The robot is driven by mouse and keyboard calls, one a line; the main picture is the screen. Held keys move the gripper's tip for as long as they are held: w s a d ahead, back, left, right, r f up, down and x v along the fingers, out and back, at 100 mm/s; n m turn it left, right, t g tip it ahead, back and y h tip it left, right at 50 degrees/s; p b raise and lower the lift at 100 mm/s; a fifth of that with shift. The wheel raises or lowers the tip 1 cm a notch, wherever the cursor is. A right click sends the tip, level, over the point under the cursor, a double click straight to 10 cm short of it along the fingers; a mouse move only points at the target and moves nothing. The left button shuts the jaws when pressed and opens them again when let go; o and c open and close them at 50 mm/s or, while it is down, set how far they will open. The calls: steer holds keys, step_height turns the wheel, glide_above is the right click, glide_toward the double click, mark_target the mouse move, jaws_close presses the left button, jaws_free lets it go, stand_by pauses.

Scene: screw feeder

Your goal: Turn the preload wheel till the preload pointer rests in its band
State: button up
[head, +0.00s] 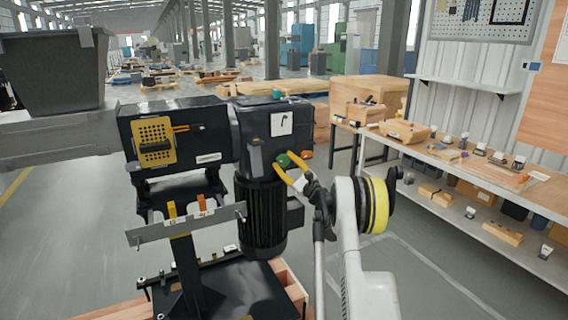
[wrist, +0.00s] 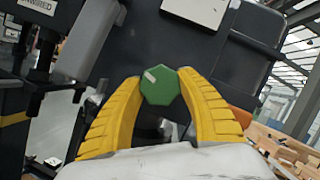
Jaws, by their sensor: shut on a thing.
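The wheel is a green faceted knob (wrist: 160,90) with a white mark pointing to its upper left. It sits on the front of the dark machine housing and also shows in the head view (head: 283,160). My gripper (wrist: 160,92) has its yellow fingers shut on the knob's two sides; in the head view my gripper (head: 287,168) reaches it from the lower right. A white plate (head: 281,124) with a small dark-green mark is above the knob; its lower edge shows in the wrist view. I cannot make out a pointer or its band there.
A yellow perforated plate (head: 156,140) is on the housing's left part. A grey bar (head: 160,232) with yellow and orange tabs crosses below. A ribbed black motor (head: 262,215) hangs under the knob. A workbench (head: 470,178) with wooden parts stands at right; the floor between is clear.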

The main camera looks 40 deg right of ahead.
steer(key=shift+a, duration=0.1)
stand_by(0.3)
steer(key=o, duration=1.2)
steer(key=shift+w, duration=0.1)
steer(key=v, duration=1.2)
